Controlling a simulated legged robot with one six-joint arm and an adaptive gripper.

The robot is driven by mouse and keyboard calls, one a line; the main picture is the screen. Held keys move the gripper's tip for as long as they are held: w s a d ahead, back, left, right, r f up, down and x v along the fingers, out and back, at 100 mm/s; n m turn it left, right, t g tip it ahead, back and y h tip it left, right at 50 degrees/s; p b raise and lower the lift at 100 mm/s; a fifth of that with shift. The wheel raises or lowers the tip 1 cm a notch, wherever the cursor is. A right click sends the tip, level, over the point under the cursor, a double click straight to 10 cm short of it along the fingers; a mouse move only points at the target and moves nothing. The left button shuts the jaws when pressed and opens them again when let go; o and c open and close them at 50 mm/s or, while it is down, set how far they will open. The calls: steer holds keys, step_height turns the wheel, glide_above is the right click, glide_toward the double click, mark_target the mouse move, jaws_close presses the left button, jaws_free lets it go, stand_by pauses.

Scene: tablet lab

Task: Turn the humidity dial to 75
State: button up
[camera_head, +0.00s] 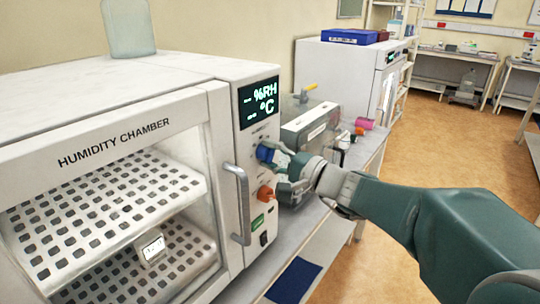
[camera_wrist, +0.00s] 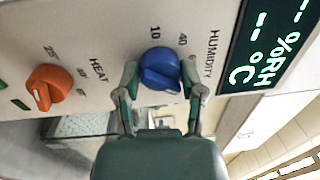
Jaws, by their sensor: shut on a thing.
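The humidity dial (camera_wrist: 160,68) is a blue knob on the white front panel of the humidity chamber (camera_head: 130,90). The figures 10 and 40 and the word HUMIDITY show beside it in the wrist view. My gripper (camera_wrist: 160,78) has its two fingers on either side of the blue dial, shut on it. In the head view my gripper (camera_head: 282,160) reaches the blue dial (camera_head: 265,152) from the right. The display (camera_head: 259,102) above it shows dashes before %RH and °C. The dial's pointer setting is hard to read.
An orange heat dial (camera_wrist: 49,87) is near the blue one, below it in the head view (camera_head: 265,194). A green switch (camera_head: 257,222) and the door handle (camera_head: 238,204) are close by. A grey instrument (camera_head: 310,128) stands just right of the chamber.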

steer(key=shift+f+m, duration=0.15)
steer(key=shift+m, duration=0.65)
steer(key=shift+f, duration=0.1)
steer(key=o, duration=1.1)
steer(key=shift+w+d, duration=0.1)
steer(key=shift+o, duration=0.2)
steer(key=shift+d, duration=0.2)
steer(key=r+v, duration=0.1)
steer(key=v, duration=1)
steer(key=shift+s+f, duration=0.4)
steer(key=shift+f, duration=0.05)
